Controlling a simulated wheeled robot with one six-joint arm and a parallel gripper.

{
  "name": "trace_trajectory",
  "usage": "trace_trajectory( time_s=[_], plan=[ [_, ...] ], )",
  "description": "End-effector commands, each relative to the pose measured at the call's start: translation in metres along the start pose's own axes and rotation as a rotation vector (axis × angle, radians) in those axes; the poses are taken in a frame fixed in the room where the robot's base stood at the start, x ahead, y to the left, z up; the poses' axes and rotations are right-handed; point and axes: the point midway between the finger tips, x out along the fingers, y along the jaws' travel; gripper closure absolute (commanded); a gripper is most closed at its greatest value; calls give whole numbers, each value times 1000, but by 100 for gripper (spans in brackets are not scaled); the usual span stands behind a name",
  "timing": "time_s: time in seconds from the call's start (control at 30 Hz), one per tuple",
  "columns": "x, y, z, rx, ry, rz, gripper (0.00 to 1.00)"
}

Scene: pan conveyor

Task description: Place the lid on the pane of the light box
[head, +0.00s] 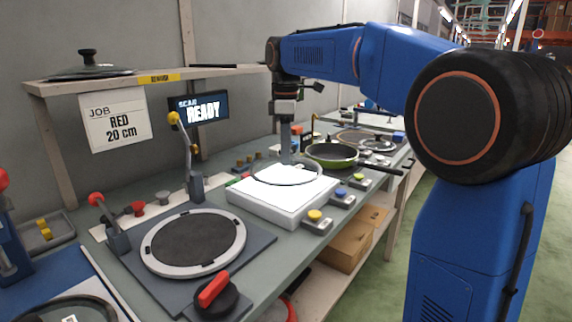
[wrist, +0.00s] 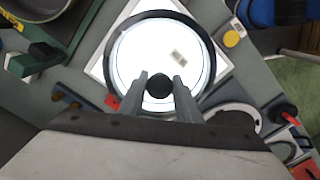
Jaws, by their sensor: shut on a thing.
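My gripper (head: 286,160) points down over the light box (head: 270,207), a white box with a bright pane. In the wrist view my gripper (wrist: 160,88) is shut on the dark knob of a round glass lid (wrist: 211,60) with a dark rim. The lit pane shows through the glass, with a small pale label in it. In the head view the lid (head: 265,182) is level over the back part of the light box. I cannot tell whether its rim touches the pane or hovers just above it.
A green pan (head: 330,151) stands behind the box, its handle pointing right. A round plate in a pale ring (head: 193,243) and a red-handled knob (head: 214,291) are in front. Another lid (head: 88,68) lies on the shelf. The screen (head: 201,110) reads "SCAN READY".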

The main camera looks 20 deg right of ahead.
Motion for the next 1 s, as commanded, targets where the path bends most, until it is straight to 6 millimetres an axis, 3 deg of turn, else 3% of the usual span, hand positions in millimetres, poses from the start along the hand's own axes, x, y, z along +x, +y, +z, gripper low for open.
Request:
trace_trajectory(
  time_s=[0.3, 0.67, 0.7, 0.73, 0.77, 1.0],
  plan=[
    [36, 0, 0, 0, 0, -1, 100],
    [39, 0, 0, 0, 0, 0, 100],
    [39, 0, 0, 0, 0, 0, 62],
    [39, 0, 0, 0, 0, 0, 55],
    [39, 0, 0, 0, 0, 0, 51],
    [39, 0, 0, 0, 0, 0, 51]
  ],
)
